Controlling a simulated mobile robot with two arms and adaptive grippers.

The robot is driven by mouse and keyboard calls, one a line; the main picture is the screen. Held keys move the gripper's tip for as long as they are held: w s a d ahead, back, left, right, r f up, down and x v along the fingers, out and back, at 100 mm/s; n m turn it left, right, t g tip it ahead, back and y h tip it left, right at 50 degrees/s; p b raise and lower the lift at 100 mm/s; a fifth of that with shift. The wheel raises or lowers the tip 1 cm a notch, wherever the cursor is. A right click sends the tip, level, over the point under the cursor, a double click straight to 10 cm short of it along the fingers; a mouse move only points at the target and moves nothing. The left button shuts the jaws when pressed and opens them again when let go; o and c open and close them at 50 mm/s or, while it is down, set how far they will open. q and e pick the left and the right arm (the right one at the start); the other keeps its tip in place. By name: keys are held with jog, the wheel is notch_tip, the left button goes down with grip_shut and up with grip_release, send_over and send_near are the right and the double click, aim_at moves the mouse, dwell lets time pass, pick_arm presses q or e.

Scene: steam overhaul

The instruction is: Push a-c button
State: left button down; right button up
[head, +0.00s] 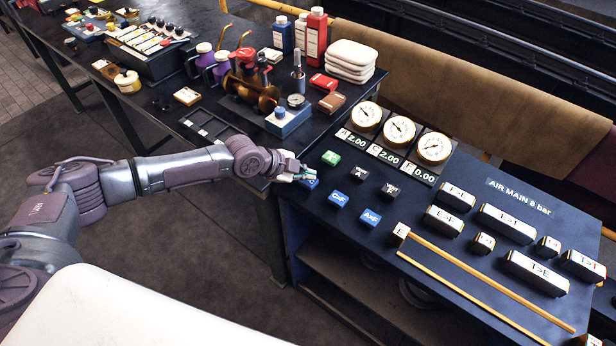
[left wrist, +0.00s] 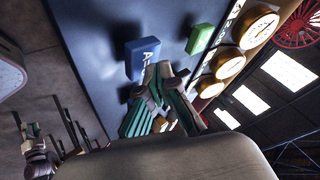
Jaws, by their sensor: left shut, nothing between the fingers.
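The A-C button is a blue block on the dark panel. In the head view (head: 310,184) it is mostly covered by my left gripper (head: 301,173), with only a blue edge and the end of its label showing. In the left wrist view the blue A-C button (left wrist: 142,50) shows, with its label partly hidden. My left gripper (left wrist: 166,76) is shut and empty, its fingertips at the near edge of that button. I cannot tell whether they touch it. My right gripper is not in view.
Close by are a green button (head: 330,158), black buttons A (head: 360,173) and F (head: 390,190), and blue buttons C=F (head: 338,198) and A=F (head: 370,217). Gauges (head: 398,130) stand behind. A workbench with bottles (head: 316,38) and valve parts lies left.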

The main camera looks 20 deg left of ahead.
pick_arm(q)
jog(key=shift+r, duration=0.3)
notch_tip(320, 180, up, 6)
jog(key=p, duration=0.4)
jog(key=shift+r+p, duration=0.1)
jog(key=shift+p, duration=0.2)
dwell(0.6)
